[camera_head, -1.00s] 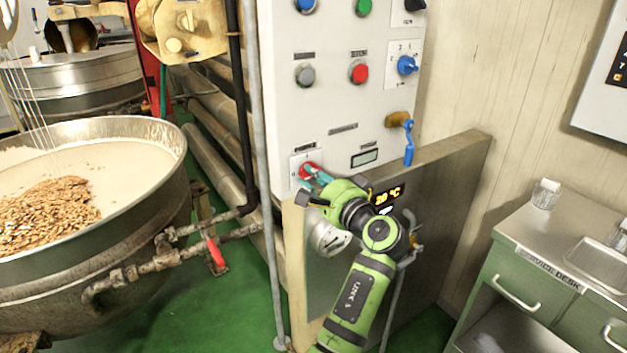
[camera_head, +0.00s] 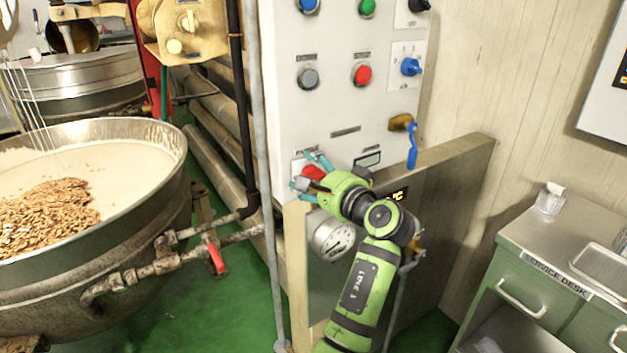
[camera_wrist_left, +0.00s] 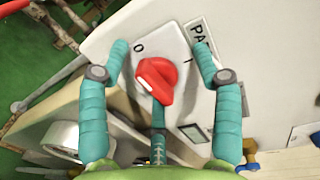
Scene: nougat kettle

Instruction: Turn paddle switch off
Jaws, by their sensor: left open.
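The paddle switch is a red knob (camera_head: 313,173) on a white plate low on the control panel. In the left wrist view the red knob (camera_wrist_left: 160,78) has a pale mark on its lower left end, with "0" and "I" printed above it on the plate. My left gripper (camera_head: 309,170) is at the panel in front of the switch, its teal fingers spread. In the wrist view the left gripper (camera_wrist_left: 162,62) has one finger on each side of the knob, with visible gaps. A further teal finger is below, close to the knob; contact cannot be told.
The white control panel (camera_head: 345,110) carries more buttons, a blue selector (camera_head: 411,67) and a blue lever (camera_head: 412,145) above and right of my gripper. A grey pipe (camera_head: 262,150) stands left; a kettle (camera_head: 150,215) is farther left.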

